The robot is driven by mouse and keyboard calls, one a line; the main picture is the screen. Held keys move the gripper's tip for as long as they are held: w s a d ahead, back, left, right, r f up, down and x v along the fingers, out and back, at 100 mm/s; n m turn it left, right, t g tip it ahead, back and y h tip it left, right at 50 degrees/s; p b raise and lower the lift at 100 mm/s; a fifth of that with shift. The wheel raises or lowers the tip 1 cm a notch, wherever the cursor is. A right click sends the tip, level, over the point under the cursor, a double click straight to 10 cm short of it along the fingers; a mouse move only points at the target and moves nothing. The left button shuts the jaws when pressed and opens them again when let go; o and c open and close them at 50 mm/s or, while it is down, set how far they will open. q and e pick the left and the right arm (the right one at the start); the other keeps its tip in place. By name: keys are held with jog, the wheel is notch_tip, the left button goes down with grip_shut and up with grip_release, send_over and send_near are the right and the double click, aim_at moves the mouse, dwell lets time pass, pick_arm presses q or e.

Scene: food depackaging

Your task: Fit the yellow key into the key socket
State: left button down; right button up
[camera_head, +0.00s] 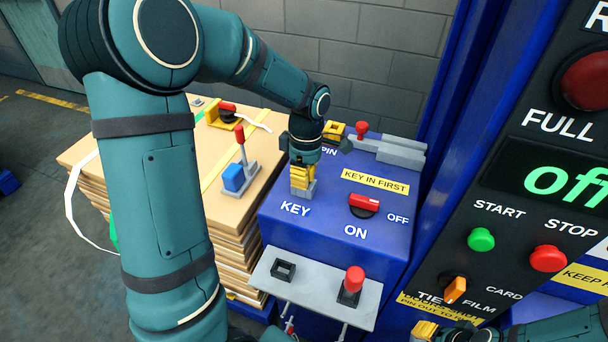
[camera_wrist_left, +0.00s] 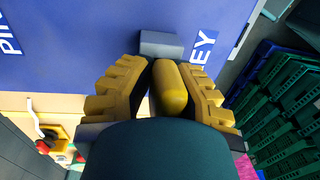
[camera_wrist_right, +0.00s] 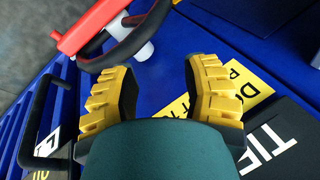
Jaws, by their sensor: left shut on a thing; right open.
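The yellow key (camera_wrist_left: 170,88) is between the fingers of my left gripper (camera_wrist_left: 158,85), which is shut on it. In the head view, my left gripper (camera_head: 302,180) points down at the blue panel, just above the KEY label. A grey block, apparently the key socket (camera_wrist_left: 161,44), shows just beyond the key's tip in the left wrist view. I cannot tell whether the key touches or enters it. My right gripper (camera_wrist_right: 158,92) is open and empty in the right wrist view; a yellow finger shows at the head view's bottom edge.
The blue panel (camera_head: 390,235) bears a red rotary switch (camera_head: 364,205) and a grey PIN latch (camera_head: 390,150). A stacked pallet (camera_head: 235,245) stands left; the control box with a green START button (camera_head: 481,239) stands right.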

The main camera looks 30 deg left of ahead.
pick_arm(q)
jog(key=c, duration=0.9)
grip_release()
notch_tip(320, 180, up, 12)
jog(key=w, duration=0.1)
jog(key=shift+w+a, duration=0.1)
